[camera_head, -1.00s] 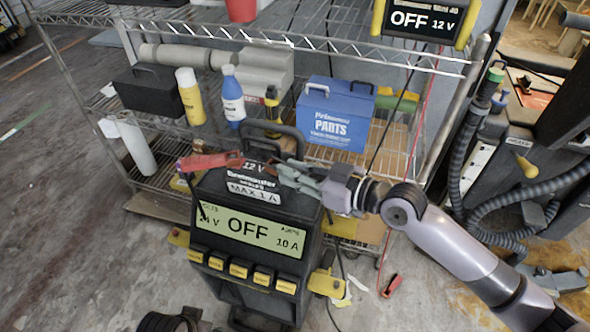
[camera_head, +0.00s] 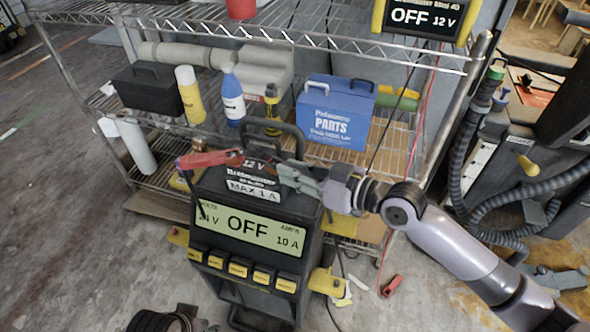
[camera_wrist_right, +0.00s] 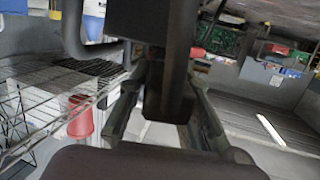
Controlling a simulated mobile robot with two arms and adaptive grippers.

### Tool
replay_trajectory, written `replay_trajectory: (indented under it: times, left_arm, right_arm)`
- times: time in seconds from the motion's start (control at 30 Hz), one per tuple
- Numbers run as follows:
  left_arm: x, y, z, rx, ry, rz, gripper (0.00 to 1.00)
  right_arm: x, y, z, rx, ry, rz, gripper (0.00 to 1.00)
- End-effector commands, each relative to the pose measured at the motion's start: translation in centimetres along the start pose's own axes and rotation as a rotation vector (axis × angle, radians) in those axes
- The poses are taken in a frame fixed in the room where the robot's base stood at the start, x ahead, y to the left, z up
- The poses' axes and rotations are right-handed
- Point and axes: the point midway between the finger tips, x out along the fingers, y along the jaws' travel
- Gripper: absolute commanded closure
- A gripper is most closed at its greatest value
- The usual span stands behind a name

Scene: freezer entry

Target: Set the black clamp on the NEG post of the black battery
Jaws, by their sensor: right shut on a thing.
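The black battery (camera_head: 220,183), with a white "12 V" and "MAX 1 A" label, is at the centre of the head view, at the top of the wheeled charger. A red clamp (camera_head: 208,160) sits at its upper left. My right gripper (camera_head: 285,173) reaches in from the right, at the battery's upper right edge. It is shut on a dark piece, seemingly the black clamp, which shows between the fingers in the right wrist view (camera_wrist_right: 168,95).
The wheeled charger (camera_head: 247,228) reads OFF and has an upright black handle (camera_head: 285,128) close behind the gripper. A wire shelf behind holds a blue parts box (camera_head: 335,113), bottles and a black toolbox (camera_head: 147,90). A red clamp (camera_head: 393,286) lies on the floor at right.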

Motion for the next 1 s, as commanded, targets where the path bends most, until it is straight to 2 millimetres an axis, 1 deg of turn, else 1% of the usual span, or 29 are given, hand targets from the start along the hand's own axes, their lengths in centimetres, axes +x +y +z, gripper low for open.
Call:
replay_trajectory:
  times: [0.23,0.27,0.6,0.87,1.0]
  left_arm:
    - [-0.55,-0.01,0.09,0.0,0.002,0.0,0.58]
    - [-0.67,-0.01,0.05,0.0,0.003,0.0,0.58]
    - [-0.59,-0.02,0.24,0.0,-0.002,-0.001,0.58]
    - [-0.53,-0.04,0.24,0.001,-0.003,-0.001,0.58]
    - [-0.54,-0.03,0.17,0.002,-0.002,-0.001,0.58]
  right_arm:
    - [0.05,-0.01,0.34,0.0,-0.003,0.0,1.0]
    - [0.05,-0.01,0.35,0.0,-0.003,0.0,0.81]
    - [0.04,-0.03,0.4,0.001,-0.005,-0.001,0.58]
    - [0.03,-0.02,0.41,0.001,-0.005,-0.001,0.58]
    - [-0.61,0.06,0.45,0.0,-0.006,0.001,0.58]
